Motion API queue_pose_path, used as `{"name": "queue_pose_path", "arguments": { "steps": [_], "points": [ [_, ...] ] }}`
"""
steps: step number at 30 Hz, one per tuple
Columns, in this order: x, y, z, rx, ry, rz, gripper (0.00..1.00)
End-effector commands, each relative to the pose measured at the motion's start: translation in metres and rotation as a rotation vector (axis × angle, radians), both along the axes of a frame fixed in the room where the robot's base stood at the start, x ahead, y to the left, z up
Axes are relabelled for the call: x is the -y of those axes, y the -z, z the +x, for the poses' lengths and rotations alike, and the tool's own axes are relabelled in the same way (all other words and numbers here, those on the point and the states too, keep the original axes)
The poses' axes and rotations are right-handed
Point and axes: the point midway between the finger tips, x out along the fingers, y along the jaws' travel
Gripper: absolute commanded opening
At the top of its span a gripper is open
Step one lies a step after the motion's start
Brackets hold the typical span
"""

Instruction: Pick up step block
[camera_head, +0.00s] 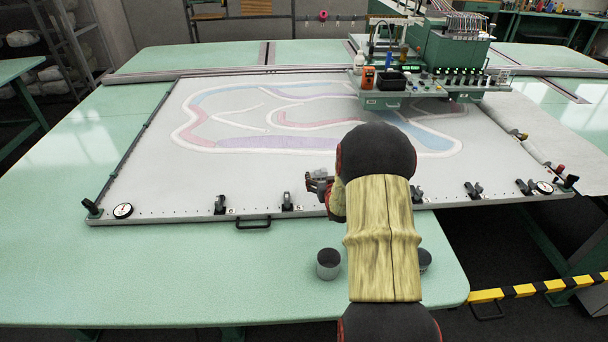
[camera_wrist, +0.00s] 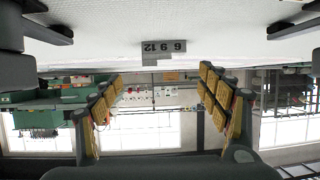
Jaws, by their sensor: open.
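The step block is a small grey stepped piece marked with the numbers 6, 9 and 12 (camera_wrist: 164,48). In the wrist view it sits at the edge of the white cloth, upper middle, between the lines of my two fingers and beyond their tips. My gripper (camera_wrist: 161,76) is open, with yellow padded fingers on either side and nothing between them. In the head view my gripper (camera_head: 319,182) is low over the front edge of the framed cloth (camera_head: 300,165), left of my arm. I cannot make out the step block there.
Black clamps (camera_head: 220,204) line the frame's front rail, and clamps flank the block in the wrist view (camera_wrist: 38,28). A dark cylinder (camera_head: 328,264) stands on the green table (camera_head: 180,275). The green tufting machine (camera_head: 440,60) is at the back right. The front left table is clear.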

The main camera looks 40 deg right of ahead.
Motion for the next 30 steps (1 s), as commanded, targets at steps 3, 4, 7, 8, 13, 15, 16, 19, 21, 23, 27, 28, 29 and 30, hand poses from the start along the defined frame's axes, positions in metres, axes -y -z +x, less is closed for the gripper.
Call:
{"name": "queue_pose_path", "arguments": {
  "steps": [3, 4, 7, 8, 13, 15, 16, 19, 21, 23, 27, 28, 29, 30],
  "points": [
    [0.006, 0.007, 0.010, 0.000, -0.001, 0.000, 0.76],
    [0.007, 0.008, 0.013, -0.001, -0.001, 0.000, 0.76],
    [0.010, 0.014, 0.020, -0.002, -0.002, 0.001, 0.76],
    [0.011, 0.015, 0.024, -0.001, -0.002, 0.000, 0.76],
    [0.020, 0.029, 0.044, -0.001, -0.002, 0.002, 0.76],
    [0.025, 0.031, 0.050, -0.002, -0.001, 0.001, 0.76],
    [0.026, 0.031, 0.052, -0.001, -0.001, 0.000, 0.76],
    [0.029, 0.032, 0.055, -0.001, -0.001, 0.000, 0.76],
    [0.029, 0.032, 0.056, -0.001, -0.001, 0.000, 0.76],
    [0.029, 0.031, 0.056, -0.001, -0.001, 0.000, 0.76],
    [0.029, 0.031, 0.056, -0.002, -0.001, 0.001, 0.73],
    [0.029, 0.031, 0.056, -0.002, -0.001, 0.001, 0.71],
    [0.029, 0.031, 0.056, -0.002, -0.001, 0.001, 0.69],
    [0.029, 0.031, 0.056, -0.002, -0.001, 0.001, 0.67]
  ]
}}
